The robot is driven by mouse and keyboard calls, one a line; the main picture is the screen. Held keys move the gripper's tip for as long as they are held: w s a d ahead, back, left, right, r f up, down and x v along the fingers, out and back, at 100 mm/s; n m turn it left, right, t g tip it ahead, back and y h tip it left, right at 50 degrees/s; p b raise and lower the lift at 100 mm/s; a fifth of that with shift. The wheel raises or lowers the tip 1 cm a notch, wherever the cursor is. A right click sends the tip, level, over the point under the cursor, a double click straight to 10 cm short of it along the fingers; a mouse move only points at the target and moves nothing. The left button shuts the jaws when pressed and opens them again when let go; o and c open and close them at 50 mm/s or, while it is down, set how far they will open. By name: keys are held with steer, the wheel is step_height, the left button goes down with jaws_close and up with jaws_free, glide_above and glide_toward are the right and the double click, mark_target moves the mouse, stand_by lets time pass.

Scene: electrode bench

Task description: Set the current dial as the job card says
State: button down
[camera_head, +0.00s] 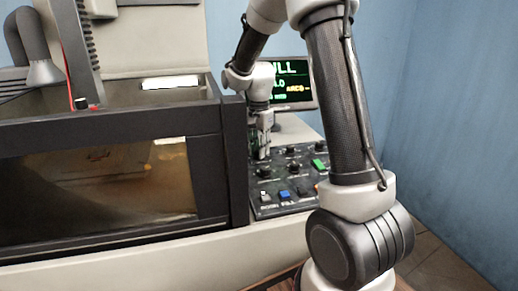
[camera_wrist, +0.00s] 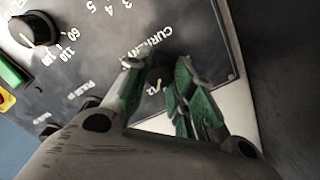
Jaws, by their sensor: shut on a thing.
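The current dial (camera_wrist: 157,76) is a dark knob under the "CURRENT" lettering in the wrist view, largely hidden between my fingers. My gripper (camera_wrist: 158,68) is shut on this dial, with a green-padded finger on each side. A few scale numbers show beside it, but I cannot read its setting surely. In the head view my gripper (camera_head: 261,150) points down at the back left of the black control panel (camera_head: 263,210), and the dial is hidden there. I cannot make out a job card.
A screen (camera_head: 292,83) with green and amber text stands behind the panel, partly covered by my arm. Another black knob (camera_wrist: 34,29) and a green switch (camera_wrist: 12,72) are near my gripper. A dark-framed glass-fronted tank (camera_head: 110,185) stands close on the left.

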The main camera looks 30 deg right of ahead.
steer(key=shift+m, duration=0.4)
steer(key=c, duration=1.2)
jaws_free()
steer(key=shift+r, duration=0.1)
step_height(320, 180, up, 12)
steer(key=shift+f, duration=0.1)
